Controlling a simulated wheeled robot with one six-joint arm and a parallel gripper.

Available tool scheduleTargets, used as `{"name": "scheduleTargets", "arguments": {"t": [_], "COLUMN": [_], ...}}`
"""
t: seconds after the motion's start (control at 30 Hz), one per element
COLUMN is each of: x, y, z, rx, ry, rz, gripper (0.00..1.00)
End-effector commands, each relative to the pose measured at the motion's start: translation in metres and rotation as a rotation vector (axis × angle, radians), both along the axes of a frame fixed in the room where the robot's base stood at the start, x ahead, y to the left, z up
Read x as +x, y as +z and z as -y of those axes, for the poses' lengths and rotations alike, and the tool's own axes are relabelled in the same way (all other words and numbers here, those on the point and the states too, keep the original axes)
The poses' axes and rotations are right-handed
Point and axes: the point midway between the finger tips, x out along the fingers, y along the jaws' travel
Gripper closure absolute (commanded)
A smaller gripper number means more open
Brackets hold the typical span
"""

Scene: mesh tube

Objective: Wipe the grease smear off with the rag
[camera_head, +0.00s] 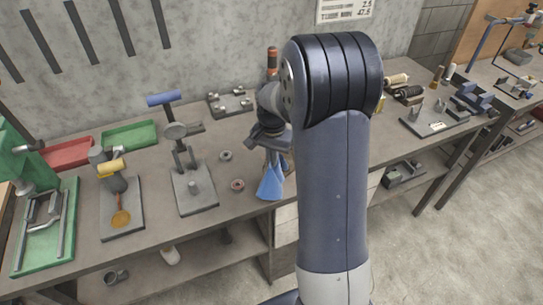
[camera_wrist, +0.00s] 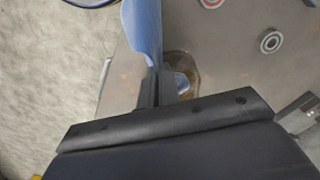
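A blue rag (camera_head: 270,184) hangs below my gripper (camera_head: 272,148) over the front part of the workbench. In the wrist view the rag (camera_wrist: 145,28) is pinched between the two dark fingers of my gripper (camera_wrist: 155,86), which are close together. A brownish patch, which looks like the grease smear (camera_wrist: 190,62), shows on the bench top just right of the fingers. A small blue piece of rag (camera_wrist: 182,84) overlaps it, so part of the patch is hidden. I cannot tell whether the rag touches the bench. The smear is not clear in the head view.
Two small ring-shaped parts (camera_head: 237,185) lie on the bench (camera_head: 150,225) left of the rag. A grey stand with a press (camera_head: 195,190) is farther left. My own arm hides the bench to the right of the gripper. The bench's front edge is close to the rag.

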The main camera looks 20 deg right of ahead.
Motion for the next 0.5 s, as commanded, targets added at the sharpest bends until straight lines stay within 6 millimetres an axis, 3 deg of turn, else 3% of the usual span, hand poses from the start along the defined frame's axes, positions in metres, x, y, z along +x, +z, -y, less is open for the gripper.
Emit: {"name": "scheduleTargets", "arguments": {"t": [0.03,0.5], "x": [0.0,0.0], "y": [-0.012,-0.068], "z": [0.0,0.0], "rx": [0.0,0.0], "ry": [0.0,0.0], "rz": [-0.001,0.0], "gripper": [1.0,1.0]}}
